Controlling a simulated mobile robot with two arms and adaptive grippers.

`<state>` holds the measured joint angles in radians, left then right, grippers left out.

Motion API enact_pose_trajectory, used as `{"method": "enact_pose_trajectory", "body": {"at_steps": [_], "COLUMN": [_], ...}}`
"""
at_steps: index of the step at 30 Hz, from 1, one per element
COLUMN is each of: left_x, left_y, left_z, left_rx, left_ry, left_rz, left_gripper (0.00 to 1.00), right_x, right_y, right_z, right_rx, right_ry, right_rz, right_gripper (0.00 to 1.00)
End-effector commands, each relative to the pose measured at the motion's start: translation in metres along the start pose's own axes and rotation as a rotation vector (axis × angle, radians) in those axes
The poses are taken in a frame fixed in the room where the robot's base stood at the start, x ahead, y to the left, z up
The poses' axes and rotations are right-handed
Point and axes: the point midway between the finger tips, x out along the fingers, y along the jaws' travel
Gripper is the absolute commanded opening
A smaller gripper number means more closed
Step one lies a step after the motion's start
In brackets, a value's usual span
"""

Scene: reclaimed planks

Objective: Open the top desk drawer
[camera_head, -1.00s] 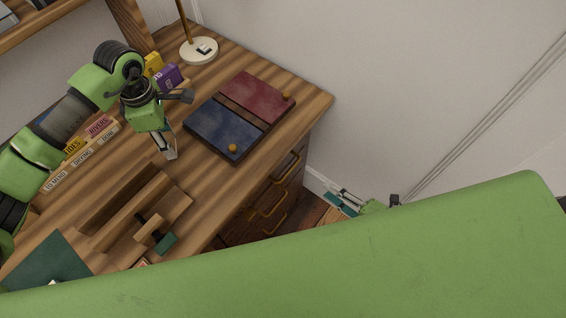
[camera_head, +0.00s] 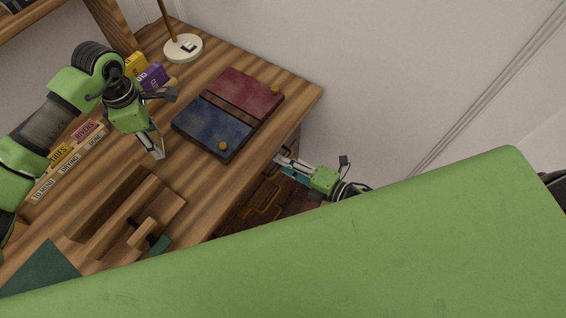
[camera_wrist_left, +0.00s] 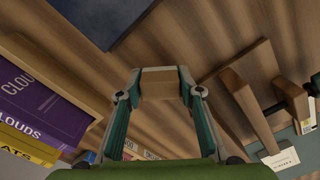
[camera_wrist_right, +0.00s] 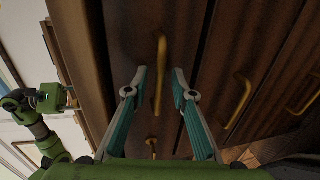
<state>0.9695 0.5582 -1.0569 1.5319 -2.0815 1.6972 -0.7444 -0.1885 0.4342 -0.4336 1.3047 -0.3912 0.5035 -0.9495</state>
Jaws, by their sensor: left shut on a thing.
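The desk's drawers have curved brass handles, seen in the head view below the desk's right edge. In the right wrist view the handle (camera_wrist_right: 161,75) nearest the desktop, on the top drawer (camera_wrist_right: 128,40), lies between and just ahead of my right gripper's open fingertips (camera_wrist_right: 157,78). I cannot tell if they touch it. The top drawer looks shut. In the head view my right gripper (camera_head: 284,163) is beside the desk's front. My left gripper (camera_head: 152,148) is above the desktop, shut on a small wooden block (camera_wrist_left: 158,83).
Lower drawer handles (camera_wrist_right: 238,101) are right of the top one. A white wall (camera_head: 400,70) stands beyond the desk.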

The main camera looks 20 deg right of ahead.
Motion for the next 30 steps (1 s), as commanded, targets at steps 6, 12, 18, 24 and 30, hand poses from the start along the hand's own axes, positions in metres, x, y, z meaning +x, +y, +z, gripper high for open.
{"method": "enact_pose_trajectory", "body": {"at_steps": [6,12,18,24,30], "left_x": [0.0,0.0,0.0,0.0,-0.001], "left_y": [0.0,0.0,0.0,0.0,0.0], "left_z": [0.0,0.0,0.0,0.0,0.0], "left_rx": [0.0,0.0,0.0,0.0,0.0], "left_ry": [0.0,0.0,0.0,0.0,0.0], "left_rz": [0.0,0.0,0.0,0.0,0.0], "left_gripper": [0.17,0.17,0.17,0.17,0.17], "right_x": [0.006,0.006,0.006,0.003,-0.013], "right_y": [0.0,0.0,0.0,-0.001,-0.005], "right_z": [0.0,0.0,0.0,0.0,0.0], "right_rx": [0.0,0.0,0.0,0.0,0.0], "right_ry": [0.0,0.0,0.0,0.0,0.0], "right_rz": [-0.001,-0.001,-0.001,-0.001,-0.004], "right_gripper": [0.24,0.13,0.0,0.0,0.0]}}
